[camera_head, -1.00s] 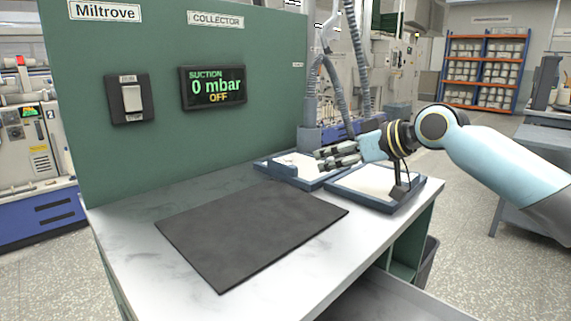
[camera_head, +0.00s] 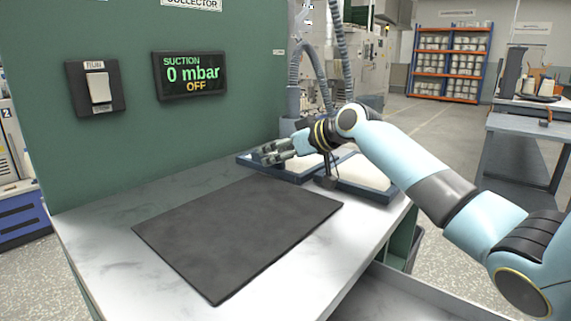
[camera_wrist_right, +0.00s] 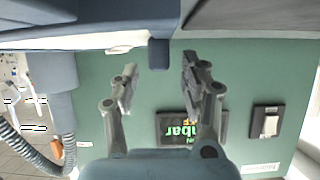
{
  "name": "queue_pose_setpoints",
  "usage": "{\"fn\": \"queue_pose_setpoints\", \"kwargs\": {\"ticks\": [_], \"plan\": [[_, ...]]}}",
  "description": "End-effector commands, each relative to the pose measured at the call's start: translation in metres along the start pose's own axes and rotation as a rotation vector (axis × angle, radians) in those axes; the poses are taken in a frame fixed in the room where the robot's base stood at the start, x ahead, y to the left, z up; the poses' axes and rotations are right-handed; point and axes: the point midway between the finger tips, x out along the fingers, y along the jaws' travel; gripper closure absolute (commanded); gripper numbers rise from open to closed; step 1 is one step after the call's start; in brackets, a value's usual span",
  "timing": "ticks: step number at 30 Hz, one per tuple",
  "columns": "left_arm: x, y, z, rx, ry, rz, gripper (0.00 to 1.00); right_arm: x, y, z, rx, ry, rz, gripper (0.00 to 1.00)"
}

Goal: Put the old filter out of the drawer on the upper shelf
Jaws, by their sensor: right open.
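I cannot make out the old filter in either view. A grey drawer (camera_head: 400,297) stands pulled out under the bench at the lower right; only part of it shows, and no filter is seen in that part. A green open compartment (camera_head: 398,246) shows under the bench top; I cannot tell whether it is the upper shelf. My left gripper is not in view.
A dark mat (camera_head: 240,235) lies on the marbled bench top (camera_head: 95,245). A second blue-rimmed tray (camera_head: 375,194) is at the right, beneath my right wrist. Grey hoses (camera_head: 296,75) rise behind the trays. The green panel (camera_head: 130,145) bounds the bench at the back.

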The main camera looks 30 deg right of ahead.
Motion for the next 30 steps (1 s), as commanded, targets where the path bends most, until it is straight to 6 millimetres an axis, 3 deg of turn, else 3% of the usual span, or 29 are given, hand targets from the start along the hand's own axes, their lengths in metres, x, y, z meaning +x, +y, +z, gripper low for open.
{"fn": "queue_pose_setpoints", "kwargs": {"ticks": [4, 11, 21, 30], "plan": [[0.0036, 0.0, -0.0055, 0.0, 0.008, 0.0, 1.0, 0.0159, -0.0008, 0.0002, 0.001, 0.001, -0.001, 0.55], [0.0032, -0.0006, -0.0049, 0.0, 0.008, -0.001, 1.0, 0.0169, -0.0006, -0.0003, -0.001, 0.0, 0.0, 0.55], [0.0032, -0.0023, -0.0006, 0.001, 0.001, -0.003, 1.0, 0.0167, -0.0005, -0.0001, -0.001, 0.0, 0.0, 0.98], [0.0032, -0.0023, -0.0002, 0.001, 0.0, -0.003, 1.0, 0.0165, -0.0004, -0.0008, -0.001, 0.001, 0.0, 1.0]]}}
